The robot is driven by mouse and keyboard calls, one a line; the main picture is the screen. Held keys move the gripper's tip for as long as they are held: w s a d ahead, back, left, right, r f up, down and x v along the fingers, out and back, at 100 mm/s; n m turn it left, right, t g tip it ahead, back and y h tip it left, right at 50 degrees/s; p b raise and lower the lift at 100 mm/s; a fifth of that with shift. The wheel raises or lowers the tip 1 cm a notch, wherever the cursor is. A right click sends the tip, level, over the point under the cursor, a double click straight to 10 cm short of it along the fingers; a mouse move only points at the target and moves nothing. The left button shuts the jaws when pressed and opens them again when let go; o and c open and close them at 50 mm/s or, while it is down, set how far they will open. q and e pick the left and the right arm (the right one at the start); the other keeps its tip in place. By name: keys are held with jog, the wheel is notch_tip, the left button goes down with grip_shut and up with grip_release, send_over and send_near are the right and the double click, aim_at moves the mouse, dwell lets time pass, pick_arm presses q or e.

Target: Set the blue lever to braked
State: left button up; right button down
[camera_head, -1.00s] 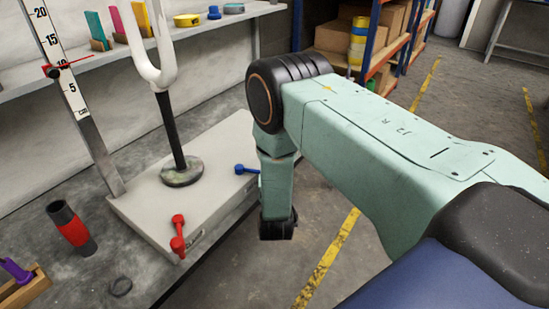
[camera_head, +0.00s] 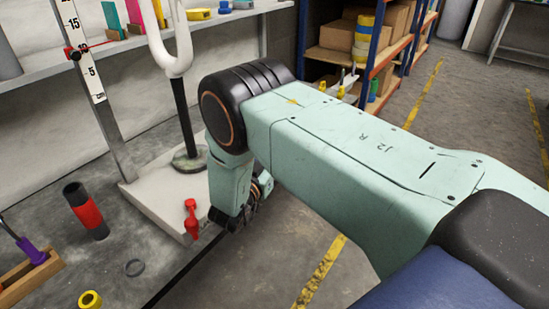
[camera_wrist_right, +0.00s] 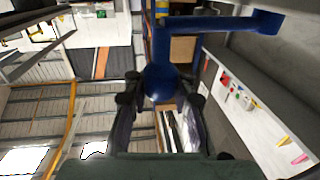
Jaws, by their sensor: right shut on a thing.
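The blue lever (camera_wrist_right: 163,82) fills the upper middle of the right wrist view, with its round knob between my fingers and a bar running off to the upper right. My right gripper (camera_wrist_right: 160,100) is shut on this knob. In the head view my right gripper (camera_head: 240,218) hangs at the front edge of the pale base plate, and my arm hides the blue lever there. My left gripper is not in view.
A red lever (camera_head: 191,218) stands just left of my right gripper on the same base plate (camera_head: 152,212). A red-and-black cylinder (camera_head: 86,211) and a wooden holder (camera_head: 30,272) are on the bench at left. A white fork-topped stand (camera_head: 180,66) rises behind.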

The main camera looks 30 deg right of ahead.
jog(key=shift+s+d+f, duration=0.15)
jog(key=shift+s+d, duration=0.1)
jog(key=c, duration=1.1)
grip_release()
jog(key=shift+w+a, duration=0.1)
jog(key=shift+s+a, duration=0.2)
jog(key=shift+a, duration=0.3)
jog(key=v, duration=0.6)
jog(key=shift+s+a, duration=0.15)
